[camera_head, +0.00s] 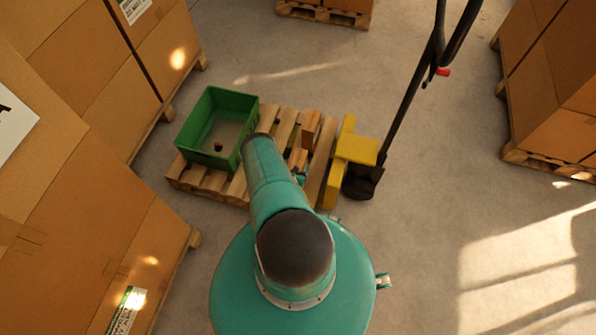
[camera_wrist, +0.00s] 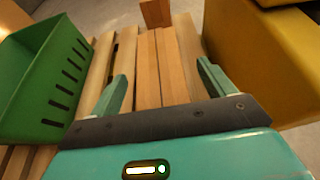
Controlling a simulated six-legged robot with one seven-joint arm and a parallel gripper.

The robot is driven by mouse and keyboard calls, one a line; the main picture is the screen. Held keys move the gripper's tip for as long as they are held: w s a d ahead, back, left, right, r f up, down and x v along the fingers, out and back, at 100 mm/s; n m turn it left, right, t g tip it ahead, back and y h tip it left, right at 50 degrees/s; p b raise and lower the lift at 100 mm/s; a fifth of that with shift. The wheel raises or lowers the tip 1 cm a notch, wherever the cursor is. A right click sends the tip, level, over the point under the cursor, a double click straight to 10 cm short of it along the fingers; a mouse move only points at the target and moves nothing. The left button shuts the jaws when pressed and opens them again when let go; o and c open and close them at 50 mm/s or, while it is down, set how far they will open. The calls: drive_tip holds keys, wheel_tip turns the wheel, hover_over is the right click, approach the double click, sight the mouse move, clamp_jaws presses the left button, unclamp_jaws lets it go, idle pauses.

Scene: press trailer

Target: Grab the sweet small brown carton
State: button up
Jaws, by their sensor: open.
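Two small brown cartons stand on the wooden pallet (camera_head: 235,188). The farther carton (camera_head: 311,125) also shows at the top of the wrist view (camera_wrist: 155,13). The nearer carton (camera_head: 298,160) is partly hidden by my arm. In the wrist view, a brown block that looks like this nearer carton (camera_wrist: 148,72) lies between the fingers, with gaps on both sides. My gripper (camera_wrist: 162,70) is open, low over the pallet; in the head view my arm mostly hides it. I cannot tell how far the fingers reach down beside the block.
A green crate (camera_head: 187,125) with a small dark red item (camera_head: 218,146) inside stands left of the gripper. Stacked large boxes (camera_head: 90,75) line the left; open floor lies right.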

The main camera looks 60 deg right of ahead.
drive_tip(key=shift+x, duration=1)
clamp_jaws()
